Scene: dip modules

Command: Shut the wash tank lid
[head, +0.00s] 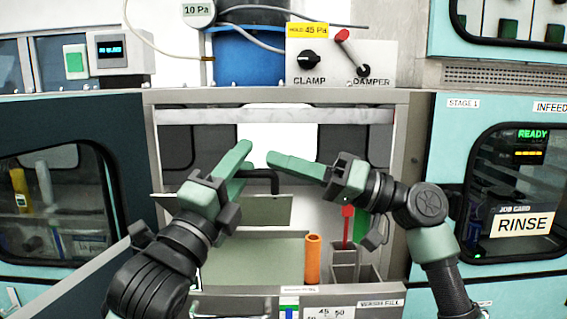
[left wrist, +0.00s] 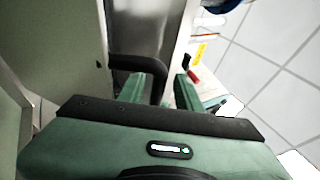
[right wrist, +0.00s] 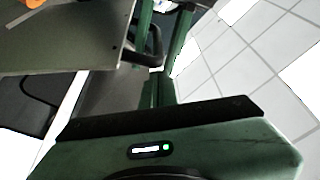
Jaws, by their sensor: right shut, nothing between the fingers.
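The wash tank lid (head: 270,209) appears as a flat grey-green panel raised above the open tank (head: 222,265) in the head view. Its black bar handle (head: 268,176) rises behind the panel's top edge. My left gripper (head: 242,162) is at the handle. The left wrist view shows its fingers apart, with the handle (left wrist: 140,65) partly hidden behind one finger and its end in the gap; contact cannot be told. My right gripper (head: 272,158) is shut and empty, just right of the left gripper's tips. The handle also shows near its fingers in the right wrist view (right wrist: 154,48).
An orange tube (head: 313,258) and small grey bins (head: 343,272) stand right of the tank opening.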

